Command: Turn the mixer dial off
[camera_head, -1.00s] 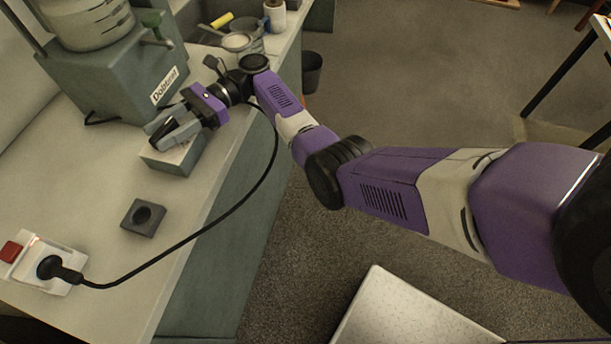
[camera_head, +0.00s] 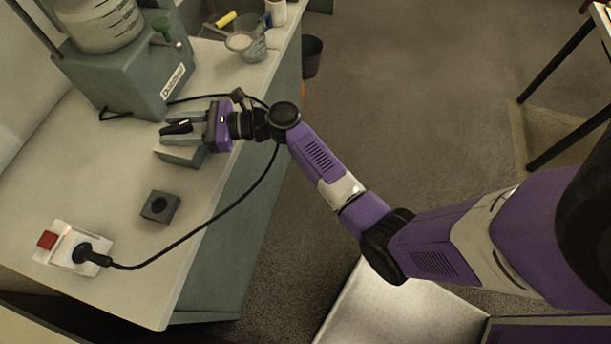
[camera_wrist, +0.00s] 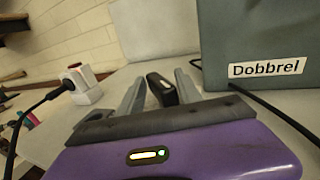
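The mixer is a grey-green machine (camera_head: 135,75) with a "Dobbrel" label, standing at the back of the counter; its side fills the right of the wrist view (camera_wrist: 250,35). A small grey box with a pale top (camera_head: 180,158) sits in front of it, partly hidden under my gripper. A black dial (camera_wrist: 163,90) shows between my fingers, and its black top also shows in the head view (camera_head: 178,127). My gripper (camera_head: 172,127) points left over the box, its fingers apart on either side of the dial. I cannot tell whether a finger touches it.
A white socket block (camera_head: 72,248) with a red switch (camera_head: 47,240) and black plug (camera_head: 90,256) lies near the front left. Its cord runs past my arm. A dark square block with a hole (camera_head: 160,207) lies nearby. A cup (camera_head: 245,45) stands behind.

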